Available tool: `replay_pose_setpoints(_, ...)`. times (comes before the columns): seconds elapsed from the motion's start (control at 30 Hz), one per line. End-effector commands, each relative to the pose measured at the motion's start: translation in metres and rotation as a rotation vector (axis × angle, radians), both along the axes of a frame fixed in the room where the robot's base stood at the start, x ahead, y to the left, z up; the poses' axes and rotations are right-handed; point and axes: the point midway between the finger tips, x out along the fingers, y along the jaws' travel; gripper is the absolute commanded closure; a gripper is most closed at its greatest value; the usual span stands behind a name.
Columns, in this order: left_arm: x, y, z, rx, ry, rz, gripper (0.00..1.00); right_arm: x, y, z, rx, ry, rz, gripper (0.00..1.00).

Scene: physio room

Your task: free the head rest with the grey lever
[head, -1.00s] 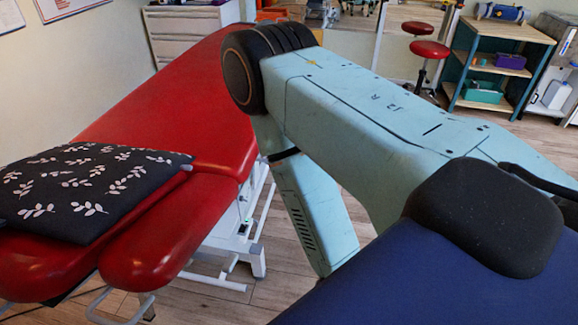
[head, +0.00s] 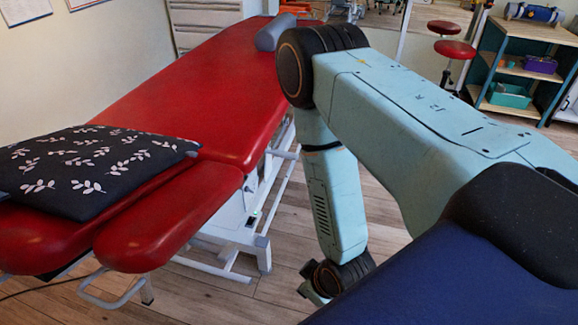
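The red couch (head: 200,95) stretches from the near left to the back. Its near end has red padded sections, one a long side pad (head: 165,217). A black cushion with white leaves (head: 85,160) covers much of this end, which looks like the head rest. A pale grey bent bar (head: 113,297) hangs under the near end; I cannot tell whether it is the grey lever. My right arm reaches in from the right and bends down beside the couch, apart from the bar. My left gripper is not in view.
A grey roll (head: 275,32) lies at the couch's far end. The white couch frame (head: 225,235) stands on the wooden floor. Red stools (head: 453,49) and a shelf unit (head: 520,75) stand at the back right. Floor between couch and shelf is partly clear.

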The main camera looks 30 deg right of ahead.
Motion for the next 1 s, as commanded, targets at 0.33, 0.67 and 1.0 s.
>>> replay_pose_setpoints(0.33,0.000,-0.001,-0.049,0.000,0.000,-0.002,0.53,0.187,-0.098,0.015,-0.572,-0.717,0.479,1.00)
replay_pose_setpoints(0.67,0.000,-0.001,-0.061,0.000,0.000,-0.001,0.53,0.225,-0.150,0.053,-0.978,-0.913,0.610,1.00)
replay_pose_setpoints(1.0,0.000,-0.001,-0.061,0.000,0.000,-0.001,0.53,0.227,-0.149,0.055,-0.984,-0.916,0.615,1.00)
